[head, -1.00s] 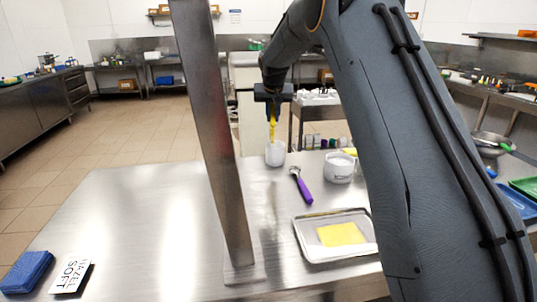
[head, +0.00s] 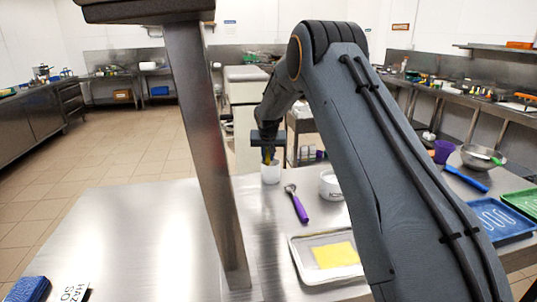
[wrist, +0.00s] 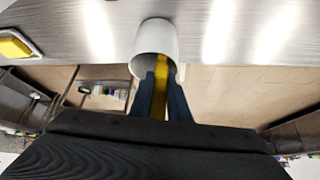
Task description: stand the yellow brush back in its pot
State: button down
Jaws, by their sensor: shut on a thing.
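The white pot (head: 271,174) stands upright on the steel table near its far edge. My gripper (head: 269,153) is directly above the pot, pointing down. In the wrist view, my gripper's dark fingers (wrist: 163,97) are shut on the yellow brush (wrist: 160,88). The brush's far end reaches into the mouth of the pot (wrist: 156,38), and the fingertips are at the rim. In the head view only a sliver of the brush (head: 267,157) shows. I cannot tell whether its end touches the pot's bottom.
A purple-handled scoop (head: 298,205) lies right of the pot, and a white tub (head: 330,186) stands beyond it. A metal tray (head: 297,247) with a yellow cloth (head: 335,255) is nearer. A steel post (head: 207,150) rises from the table.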

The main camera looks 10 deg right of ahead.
jog(key=c, duration=1.7)
grip_release()
jog(key=shift+s+r, duration=0.1)
jog(key=shift+r, duration=0.35)
jog(key=b+v, duration=0.4)
jog(key=v, duration=0.7)
jog(key=s+f+g, duration=0.1)
jog(key=s+f, duration=0.3)
jog(key=s, duration=1)
jog(key=s+d+f+n+g, duration=0.1)
jog(key=s+f, duration=0.3)
jog(key=s, duration=1.1)
jog(key=s+f+n+g+y, duration=0.1)
jog(key=s+f, duration=0.3)
jog(key=s, duration=1.1)
jog(key=shift+s+d+f+g, duration=0.15)
jog(key=shift+s+g, duration=0.05)
jog(key=shift+g, duration=0.7)
jog(key=shift+s, duration=0.15)
jog(key=shift+f, duration=0.2)
